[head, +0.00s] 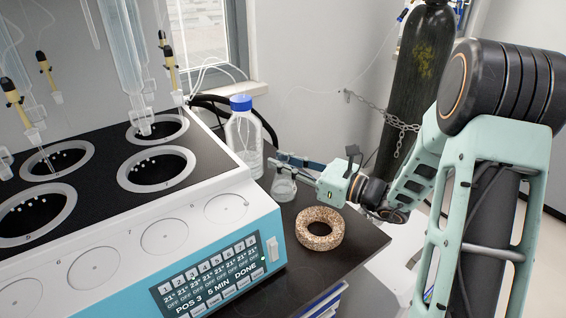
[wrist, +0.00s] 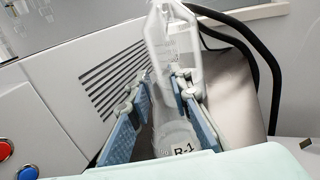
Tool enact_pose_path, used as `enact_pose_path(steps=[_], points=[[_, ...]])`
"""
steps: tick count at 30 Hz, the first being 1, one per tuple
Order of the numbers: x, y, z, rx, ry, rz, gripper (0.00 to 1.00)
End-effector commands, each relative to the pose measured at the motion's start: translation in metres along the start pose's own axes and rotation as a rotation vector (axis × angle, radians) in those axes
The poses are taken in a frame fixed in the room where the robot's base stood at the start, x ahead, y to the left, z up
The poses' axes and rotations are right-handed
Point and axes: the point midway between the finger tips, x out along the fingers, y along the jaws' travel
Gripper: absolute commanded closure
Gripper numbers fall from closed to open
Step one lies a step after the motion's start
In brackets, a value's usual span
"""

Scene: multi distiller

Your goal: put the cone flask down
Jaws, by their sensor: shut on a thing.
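The cone flask (head: 284,187) is small and clear glass, roughly upright beside the right side of the distiller in the head view. My gripper (head: 290,163) is shut on it near its neck. In the wrist view the flask (wrist: 172,134) shows between the two blue finger pads of my gripper (wrist: 162,86), with a label reading R-1. Whether its base touches the dark bench top (head: 357,246) is hard to tell. A cork ring (head: 319,229) lies on the bench just in front and to the right of the flask.
A clear bottle with a blue cap (head: 241,103) stands close behind the flask; it also shows in the wrist view (wrist: 172,45). The distiller (head: 213,264) borders the left side. Dark cables (wrist: 246,45) run behind. A chained gas cylinder (head: 412,95) stands beyond the bench.

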Motion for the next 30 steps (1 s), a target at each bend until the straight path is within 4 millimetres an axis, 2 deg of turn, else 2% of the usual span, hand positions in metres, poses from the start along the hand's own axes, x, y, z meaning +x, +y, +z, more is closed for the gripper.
enact_pose_path(steps=[2,3,7,18,23,30], points=[[0.0,0.0,-0.003,0.0,-0.001,0.0,1.0],[0.0,0.0,-0.002,0.0,0.0,0.0,0.77],[0.0,0.0,-0.002,0.0,0.0,0.0,0.64],[-0.002,-0.001,0.002,0.001,0.001,-0.001,0.64],[-0.03,-0.002,0.002,0.002,0.001,-0.006,0.64],[-0.083,-0.001,0.002,0.002,0.001,-0.005,0.64]])
